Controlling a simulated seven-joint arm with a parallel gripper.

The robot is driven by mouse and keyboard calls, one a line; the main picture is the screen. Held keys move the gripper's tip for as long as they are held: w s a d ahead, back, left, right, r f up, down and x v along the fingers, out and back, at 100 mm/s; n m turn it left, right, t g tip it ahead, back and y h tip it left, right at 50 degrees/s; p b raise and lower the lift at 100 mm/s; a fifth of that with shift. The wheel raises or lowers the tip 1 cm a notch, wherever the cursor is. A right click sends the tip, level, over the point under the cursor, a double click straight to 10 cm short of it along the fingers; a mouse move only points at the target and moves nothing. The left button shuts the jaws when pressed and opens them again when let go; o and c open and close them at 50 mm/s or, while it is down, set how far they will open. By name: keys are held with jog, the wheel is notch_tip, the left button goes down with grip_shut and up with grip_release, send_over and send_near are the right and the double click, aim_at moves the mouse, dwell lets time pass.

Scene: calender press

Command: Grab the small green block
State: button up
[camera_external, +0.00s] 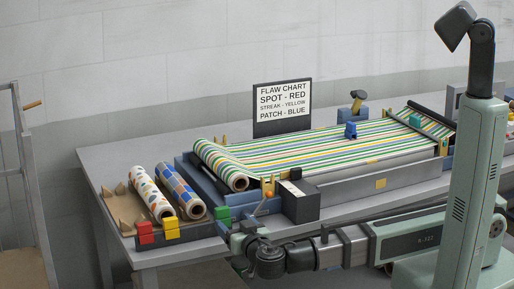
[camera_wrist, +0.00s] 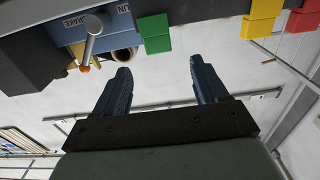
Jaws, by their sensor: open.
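The small green block (camera_external: 222,213) sits at the right end of a dark strip along the table's front edge, beside the press. In the wrist view the green block (camera_wrist: 154,32) is at the top, ahead of my fingertips and roughly between their lines. My gripper (camera_wrist: 158,68) is open, with nothing between its two dark fingers and a gap to the block. In the outside view my gripper (camera_external: 238,236) is at the front edge, just below and right of the green block; its fingers are hard to make out there.
A yellow block (camera_external: 171,228) and a red block (camera_external: 145,232) sit left along the strip. Two patterned rolls (camera_external: 182,191) lie behind. A striped web (camera_external: 320,148) covers the press. A teal block (camera_external: 415,120) is far right.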

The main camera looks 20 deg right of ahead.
aim_at(223, 211)
jog(key=shift+w, duration=4.65)
jog(key=shift+d, duration=0.1)
jog(key=c, duration=1)
jog(key=shift+c, duration=0.2)
